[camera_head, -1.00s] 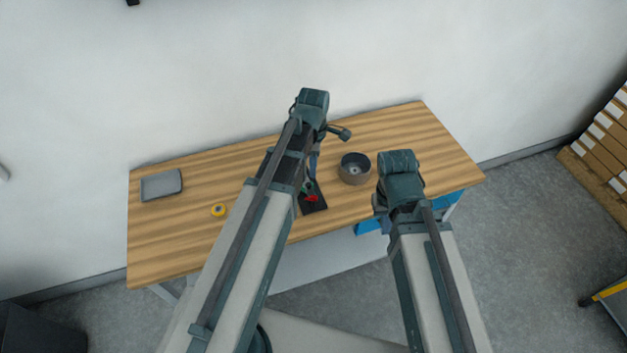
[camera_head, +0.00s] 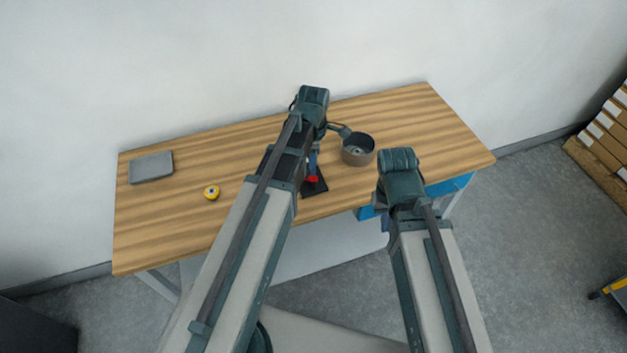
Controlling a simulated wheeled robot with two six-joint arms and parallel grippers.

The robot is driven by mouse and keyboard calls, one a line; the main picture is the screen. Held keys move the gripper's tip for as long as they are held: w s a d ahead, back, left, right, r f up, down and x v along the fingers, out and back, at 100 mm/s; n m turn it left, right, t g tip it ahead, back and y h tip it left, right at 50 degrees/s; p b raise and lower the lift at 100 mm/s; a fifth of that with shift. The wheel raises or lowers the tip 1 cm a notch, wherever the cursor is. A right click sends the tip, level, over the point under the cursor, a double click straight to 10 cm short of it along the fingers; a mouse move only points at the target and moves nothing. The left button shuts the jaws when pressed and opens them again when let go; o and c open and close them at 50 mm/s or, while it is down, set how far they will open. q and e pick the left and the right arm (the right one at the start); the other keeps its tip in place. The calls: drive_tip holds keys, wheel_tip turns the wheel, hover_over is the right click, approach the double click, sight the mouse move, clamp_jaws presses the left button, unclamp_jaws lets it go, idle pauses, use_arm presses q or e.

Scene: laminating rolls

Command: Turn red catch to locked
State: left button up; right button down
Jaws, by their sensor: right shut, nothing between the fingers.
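The red catch (camera_head: 313,179) shows as a small red part on a dark base plate (camera_head: 321,187) near the table's front edge. My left arm reaches over the table, and its wrist and forearm cover part of the plate. My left gripper (camera_head: 313,166) points down right by the catch, overlapping it in the picture; I cannot tell whether they touch or whether its fingers are open. The catch's exact angle is too small to read. My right gripper (camera_head: 384,222) is mostly hidden under its wrist, at the table's front edge right of the plate, shut and empty.
A yellow tape roll (camera_head: 211,192) and a grey tray (camera_head: 151,167) lie to the left. The table's right end is clear.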

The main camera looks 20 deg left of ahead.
sight(311, 178)
use_arm(q)
wheel_tip(311, 178, down, 5)
drive_tip(key=b, duration=0.3)
drive_tip(key=shift+b, duration=0.4)
clamp_jaws()
idle(1.0)
